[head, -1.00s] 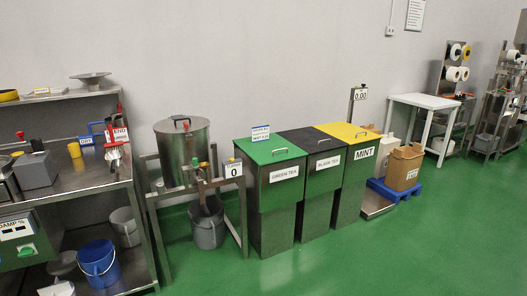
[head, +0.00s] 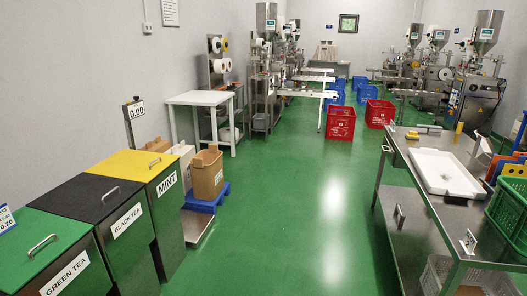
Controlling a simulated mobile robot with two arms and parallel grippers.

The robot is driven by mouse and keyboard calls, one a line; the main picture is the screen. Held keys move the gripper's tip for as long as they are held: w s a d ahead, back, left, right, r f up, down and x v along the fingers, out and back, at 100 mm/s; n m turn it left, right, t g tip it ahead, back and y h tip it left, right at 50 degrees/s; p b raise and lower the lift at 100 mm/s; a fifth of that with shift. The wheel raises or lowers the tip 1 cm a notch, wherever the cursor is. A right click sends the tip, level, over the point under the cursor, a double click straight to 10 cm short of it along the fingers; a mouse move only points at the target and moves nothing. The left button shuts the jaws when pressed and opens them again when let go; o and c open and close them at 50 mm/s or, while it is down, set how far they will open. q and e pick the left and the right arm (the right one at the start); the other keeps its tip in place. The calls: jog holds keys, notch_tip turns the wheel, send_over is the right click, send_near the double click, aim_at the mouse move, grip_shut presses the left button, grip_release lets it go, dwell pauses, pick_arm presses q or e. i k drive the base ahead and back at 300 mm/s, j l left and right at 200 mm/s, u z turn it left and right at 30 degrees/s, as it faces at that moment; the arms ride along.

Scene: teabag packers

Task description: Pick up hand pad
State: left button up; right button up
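I cannot make out for certain which thing is the hand pad. On the steel table (head: 398,160) at the right, a flat yellow and grey item (head: 428,129) lies near the far edge. A white tray (head: 425,165) lies on the same table, nearer to me. Neither of my grippers is in view.
Green, black and yellow lidded bins stand at the left, including the mint bin (head: 150,162). A cardboard box (head: 206,175) sits on a blue pallet (head: 212,202). Red crates (head: 341,122) stand farther back. A green crate (head: 510,208) is at the right. The middle floor is clear.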

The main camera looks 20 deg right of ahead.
aim_at(412, 135)
jog(key=i+l+z, duration=0.25)
jog(key=i+z, duration=0.25)
jog(key=i, duration=0.45)
jog(key=i+j+z, duration=0.1)
jog(key=i+z, duration=0.4)
jog(key=i, duration=1.6)
jog(key=i+j+z, duration=0.15)
jog(key=i, duration=1)
